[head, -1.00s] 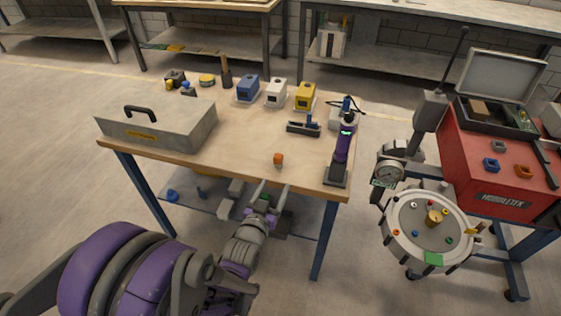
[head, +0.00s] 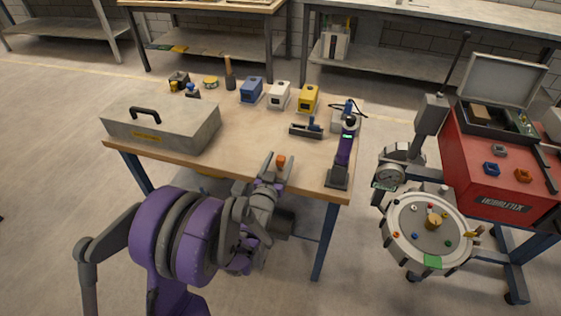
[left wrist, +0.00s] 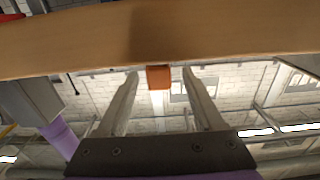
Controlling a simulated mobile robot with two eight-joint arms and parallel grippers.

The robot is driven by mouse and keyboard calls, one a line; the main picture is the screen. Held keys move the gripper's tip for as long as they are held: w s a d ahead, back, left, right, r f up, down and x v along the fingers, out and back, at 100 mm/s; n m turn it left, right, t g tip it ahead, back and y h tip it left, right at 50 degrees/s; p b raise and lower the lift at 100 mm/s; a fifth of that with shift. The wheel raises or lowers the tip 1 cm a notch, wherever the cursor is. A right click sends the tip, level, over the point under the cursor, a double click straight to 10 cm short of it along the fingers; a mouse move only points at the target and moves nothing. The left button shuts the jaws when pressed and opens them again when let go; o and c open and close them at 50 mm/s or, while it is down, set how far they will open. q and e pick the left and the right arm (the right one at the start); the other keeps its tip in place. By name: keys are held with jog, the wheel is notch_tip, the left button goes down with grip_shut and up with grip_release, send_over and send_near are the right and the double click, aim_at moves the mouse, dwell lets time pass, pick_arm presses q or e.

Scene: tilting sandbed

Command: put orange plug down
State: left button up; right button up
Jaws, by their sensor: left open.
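The orange plug (head: 281,160) is a small block on the wooden table near its front edge. My left gripper (head: 275,166) reaches up from below the front edge with its fingers apart, close to the plug. In the left wrist view, the orange plug (left wrist: 159,77) shows between the tips of the open fingers of the gripper (left wrist: 160,73), with a gap on each side. The plug meets the pale wood of the table (left wrist: 220,35) in that view. My right gripper is not in view.
An upright purple device (head: 343,160) stands at the table's right front corner. A grey case (head: 165,128) fills the left side. Blue (head: 251,90), white (head: 279,95) and yellow (head: 308,99) boxes stand behind. A round sandbed (head: 431,228) and a red cart (head: 495,170) are right.

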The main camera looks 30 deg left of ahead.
pick_arm(q)
jog(key=shift+w+a, duration=0.1)
jog(key=shift+w, duration=0.35)
grip_shut()
jog(key=shift+r, duration=0.1)
